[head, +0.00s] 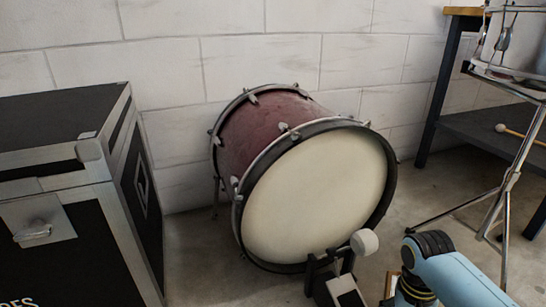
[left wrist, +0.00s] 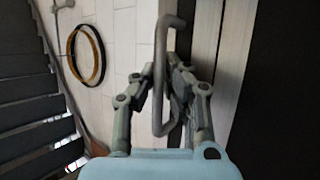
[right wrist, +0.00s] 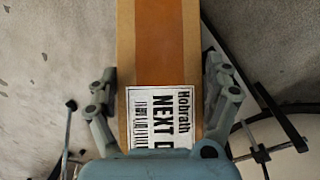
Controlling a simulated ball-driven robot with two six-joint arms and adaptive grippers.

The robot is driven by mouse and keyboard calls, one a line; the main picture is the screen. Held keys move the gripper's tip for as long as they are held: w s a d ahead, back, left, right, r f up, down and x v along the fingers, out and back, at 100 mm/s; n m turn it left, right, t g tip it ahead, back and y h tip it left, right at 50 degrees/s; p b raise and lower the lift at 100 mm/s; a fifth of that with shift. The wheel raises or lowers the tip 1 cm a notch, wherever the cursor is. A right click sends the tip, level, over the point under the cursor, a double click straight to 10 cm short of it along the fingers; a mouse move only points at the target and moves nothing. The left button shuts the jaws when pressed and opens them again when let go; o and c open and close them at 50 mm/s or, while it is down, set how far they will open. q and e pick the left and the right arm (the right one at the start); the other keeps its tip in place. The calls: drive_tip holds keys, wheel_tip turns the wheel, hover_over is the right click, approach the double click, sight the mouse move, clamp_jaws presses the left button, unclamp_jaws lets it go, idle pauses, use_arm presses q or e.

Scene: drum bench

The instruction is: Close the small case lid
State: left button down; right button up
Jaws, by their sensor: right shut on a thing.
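A black case (head: 75,185) with metal edges stands at the left of the head view. Its lid (head: 55,120) looks down on its body; I cannot tell if this is the small case. In the left wrist view, my left gripper (left wrist: 162,72) has its fingers close in on both sides of a bent grey metal handle (left wrist: 160,115) and looks shut on it. What the handle is fixed to is unclear. My right gripper (right wrist: 165,95) is shut on a brown cardboard box (right wrist: 158,45) with a white printed label. Neither gripper's fingers show in the head view.
A red bass drum (head: 318,195) with a pedal beater (head: 364,242) stands beside the case. A chrome stand (head: 510,178) and a dark-legged table (head: 440,95) are at the right. Hoops (left wrist: 86,55) hang on the wall in the left wrist view.

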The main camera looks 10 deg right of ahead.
use_arm(q)
drive_tip(key=shift+s+f+g, duration=0.15)
drive_tip(key=shift+s+f, duration=0.05)
drive_tip(key=shift+f, duration=0.35)
drive_tip(key=shift+s+f+g, duration=0.15)
drive_tip(key=shift+s+f, duration=0.05)
drive_tip(key=shift+f, duration=0.35)
drive_tip(key=c, duration=1.6)
unclamp_jaws()
drive_tip(key=shift+f, duration=0.15)
drive_tip(key=shift+c, duration=0.2)
drive_tip(key=shift+a, duration=0.1)
drive_tip(key=shift+w, duration=0.1)
drive_tip(key=v, duration=1.1)
drive_tip(key=shift+s, duration=0.45)
